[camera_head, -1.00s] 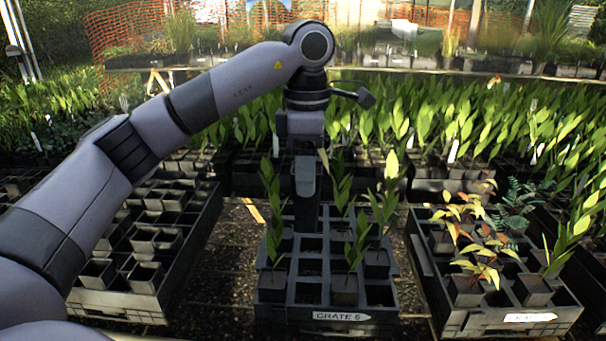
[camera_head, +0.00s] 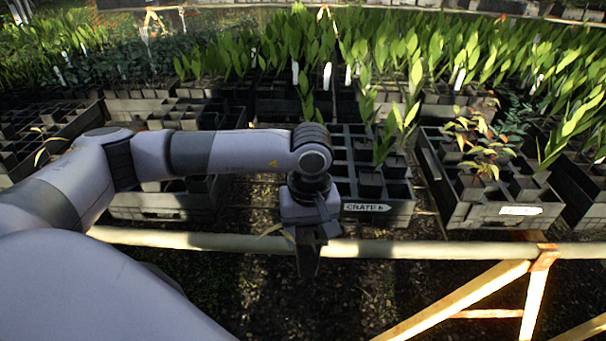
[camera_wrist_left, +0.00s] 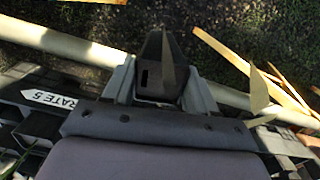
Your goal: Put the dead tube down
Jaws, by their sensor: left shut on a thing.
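The dead tube (camera_head: 307,259) is a black tapered pot with a thin tan, withered leaf. My left gripper (camera_head: 311,232) is shut on it and points down, in front of the labelled crate and at the pale front rail. In the left wrist view the tube (camera_wrist_left: 153,84) sits between the two fingers (camera_wrist_left: 158,92), with the dry leaf lying across it. The labelled crate (camera_head: 378,208) stands behind the gripper and holds several green-leaved tubes and some empty cells. My arm hides its left part. The right gripper is not in view.
A pale rail (camera_head: 400,249) runs along the front, with an orange-yellow trestle (camera_head: 470,297) at right. Dark open ground (camera_head: 330,305) lies below. Crates flank the middle one: a left crate (camera_head: 150,212) partly behind my arm, and a right crate (camera_head: 485,215) with red-yellow seedlings.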

